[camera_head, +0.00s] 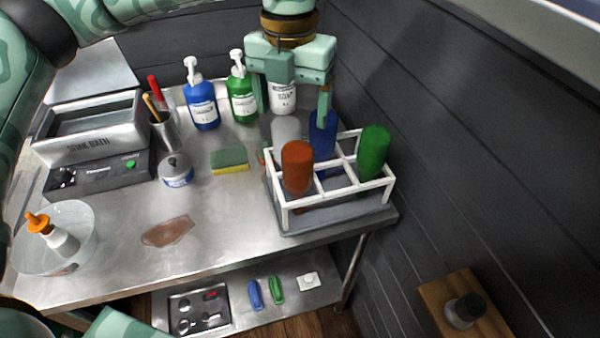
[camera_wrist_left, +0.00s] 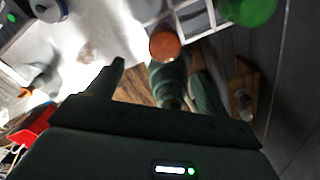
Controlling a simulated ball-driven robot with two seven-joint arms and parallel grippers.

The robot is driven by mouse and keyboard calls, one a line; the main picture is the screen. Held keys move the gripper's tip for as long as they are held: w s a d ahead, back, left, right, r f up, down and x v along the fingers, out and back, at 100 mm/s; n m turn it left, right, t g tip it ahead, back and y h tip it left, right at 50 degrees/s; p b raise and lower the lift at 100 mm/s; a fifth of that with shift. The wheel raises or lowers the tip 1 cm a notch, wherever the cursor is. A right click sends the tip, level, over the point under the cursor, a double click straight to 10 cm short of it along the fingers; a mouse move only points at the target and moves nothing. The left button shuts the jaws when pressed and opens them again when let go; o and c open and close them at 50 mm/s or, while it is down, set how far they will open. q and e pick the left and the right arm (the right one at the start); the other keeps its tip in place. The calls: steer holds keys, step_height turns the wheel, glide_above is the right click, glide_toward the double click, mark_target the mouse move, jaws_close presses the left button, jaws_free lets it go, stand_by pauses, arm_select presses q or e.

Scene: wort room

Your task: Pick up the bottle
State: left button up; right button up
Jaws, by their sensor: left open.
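Several bottles are in view, and which one the task means is not clear. A blue pump bottle (camera_head: 202,106), a green pump bottle (camera_head: 242,100) and a white bottle labelled soap (camera_head: 284,98) stand at the table's back. An orange-capped white bottle (camera_head: 60,238) leans in a clear bowl (camera_head: 88,232). My left gripper (camera_head: 293,108) is open above the back of the rack. The soap bottle shows between its fingers in the head view, partly hidden, with no visible grip. In the left wrist view, the space between the fingers (camera_wrist_left: 158,75) holds no bottle. My right gripper is not seen.
A white rack (camera_head: 334,190) at the table's right edge holds orange (camera_head: 297,166), blue (camera_head: 322,133) and green (camera_head: 375,150) cylinders. A dark wall closes the right side.

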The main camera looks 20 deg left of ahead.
mark_target(293, 151)
arm_select(q)
step_height(293, 151, down, 10)
steer(key=shift+r+b, duration=0.25)
steer(key=shift+b, duration=0.3)
steer(key=f, duration=0.4)
steer(key=f+b, duration=0.1)
steer(key=f, duration=0.1)
steer(key=shift+w+d, duration=0.1)
steer(key=shift+d, duration=0.25)
steer(key=shift+c, duration=0.3)
steer(key=shift+r, duration=0.1)
steer(key=c, duration=1.2)
steer(key=shift+o, duration=0.2)
